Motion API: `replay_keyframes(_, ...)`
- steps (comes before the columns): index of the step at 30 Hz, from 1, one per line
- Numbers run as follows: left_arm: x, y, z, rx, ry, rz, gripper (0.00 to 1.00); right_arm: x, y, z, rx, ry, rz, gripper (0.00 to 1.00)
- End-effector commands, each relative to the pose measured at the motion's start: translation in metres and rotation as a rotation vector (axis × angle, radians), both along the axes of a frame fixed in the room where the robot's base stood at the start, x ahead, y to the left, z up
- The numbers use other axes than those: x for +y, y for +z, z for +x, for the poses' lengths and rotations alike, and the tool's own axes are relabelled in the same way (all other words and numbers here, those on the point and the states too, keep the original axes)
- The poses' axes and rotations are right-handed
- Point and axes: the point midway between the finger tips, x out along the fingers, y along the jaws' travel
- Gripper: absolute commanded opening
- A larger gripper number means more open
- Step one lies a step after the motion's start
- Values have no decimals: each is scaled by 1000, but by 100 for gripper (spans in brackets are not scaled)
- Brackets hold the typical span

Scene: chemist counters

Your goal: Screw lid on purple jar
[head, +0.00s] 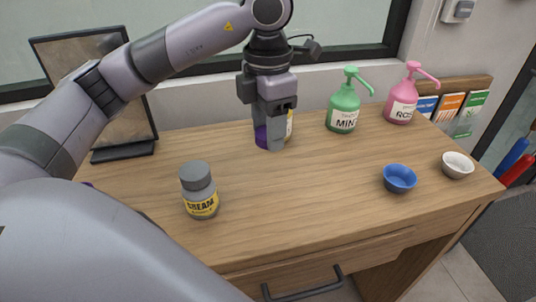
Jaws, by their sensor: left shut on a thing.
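My left gripper (270,146) points down over the far middle of the wooden counter. It is shut on a purple jar (261,133), mostly hidden by the fingers. A pale, yellowish label edge shows just right of the fingers. Whether the jar has a lid on it cannot be seen. A small purple bit (88,184) peeks out beside my arm at the left; most of it is hidden, so I cannot tell whether it is a lid. My right gripper is not in view.
A grey cream jar (200,190) with a grey lid stands front left. A green pump bottle (343,112) and a pink one (400,105) stand at the back. A blue bowl (399,179) and a white bowl (458,165) are at the right. The counter's middle (300,190) is clear.

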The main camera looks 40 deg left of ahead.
Motion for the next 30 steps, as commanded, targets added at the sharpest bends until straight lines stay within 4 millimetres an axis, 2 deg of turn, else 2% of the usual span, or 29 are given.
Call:
replay_keyframes(1,0,21,1,-8,0,-1,22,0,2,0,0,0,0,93)
replay_keyframes(3,0,40,1,-5,1,2,22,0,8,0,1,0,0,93)
replay_keyframes(12,0,88,0,-2,1,0,22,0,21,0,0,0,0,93)
replay_keyframes(19,0,104,0,0,1,1,22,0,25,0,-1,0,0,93)
replay_keyframes(30,0,106,0,1,1,0,22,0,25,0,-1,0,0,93)
